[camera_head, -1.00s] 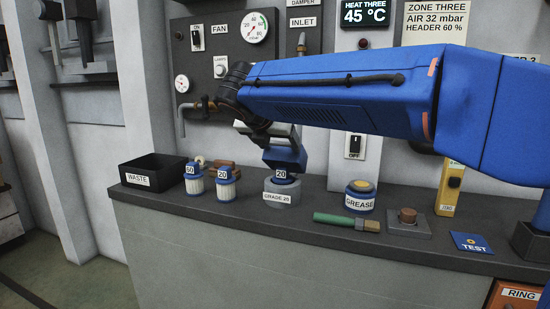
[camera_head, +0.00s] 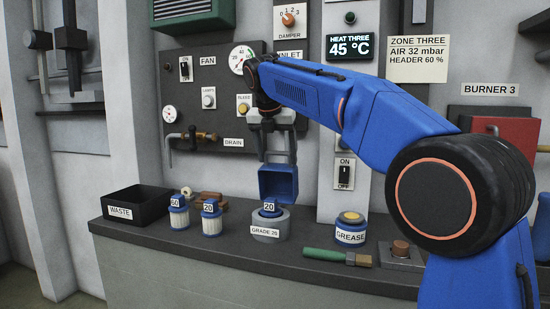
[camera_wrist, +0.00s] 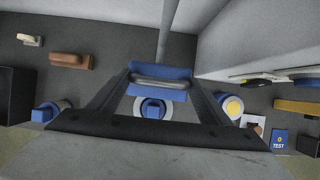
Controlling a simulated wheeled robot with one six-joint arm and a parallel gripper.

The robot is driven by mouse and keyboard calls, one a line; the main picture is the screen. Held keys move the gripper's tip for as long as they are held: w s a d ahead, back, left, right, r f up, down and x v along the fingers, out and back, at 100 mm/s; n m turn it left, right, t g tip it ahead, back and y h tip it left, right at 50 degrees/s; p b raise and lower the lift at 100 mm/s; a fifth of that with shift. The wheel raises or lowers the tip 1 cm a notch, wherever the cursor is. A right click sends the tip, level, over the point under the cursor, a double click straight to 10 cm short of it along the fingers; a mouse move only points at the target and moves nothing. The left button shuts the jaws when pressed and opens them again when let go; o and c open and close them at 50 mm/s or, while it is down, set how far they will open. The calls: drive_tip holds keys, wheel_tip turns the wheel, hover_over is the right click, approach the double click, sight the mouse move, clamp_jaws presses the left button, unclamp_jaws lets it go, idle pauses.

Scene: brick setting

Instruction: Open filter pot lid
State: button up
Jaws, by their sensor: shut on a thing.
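The filter pot (camera_head: 268,233) is a grey round cup labelled GRADE 20 on the dark counter. A blue filter top marked 20 (camera_head: 269,208) shows in its open mouth. The blue lid (camera_head: 278,184) is raised above and behind the pot's mouth. My gripper (camera_head: 277,160) is shut on the lid's grey bar handle, above the pot. In the wrist view the lid (camera_wrist: 158,95) with its handle sits between my fingers, and the pot's pale rim (camera_wrist: 139,108) with the blue filter shows beyond it. I cannot tell whether the lid still joins the pot.
Two blue-topped filters, 60 (camera_head: 178,213) and 20 (camera_head: 211,219), stand left of the pot beside the WASTE bin (camera_head: 122,212). The GREASE jar (camera_head: 350,229) and a green-handled brush (camera_head: 325,255) are to the right. The wall panel (camera_head: 215,75) rises behind.

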drive_tip(key=shift+w+d+f, duration=0.1)
drive_tip(key=shift+w+d, duration=0.15)
drive_tip(key=shift+w, duration=0.6)
drive_tip(key=shift+w+d+f, duration=0.15)
drive_tip(key=shift+w+d, duration=0.1)
drive_tip(key=shift+w, duration=0.6)
drive_tip(key=shift+w+d+f, duration=0.1)
drive_tip(key=shift+w+d, duration=0.15)
drive_tip(key=shift+w, duration=0.6)
drive_tip(key=o, duration=1.2)
drive_tip(key=v, duration=1.7)
drive_tip(key=shift+s+r, duration=0.1)
drive_tip(key=shift+s, duration=0.05)
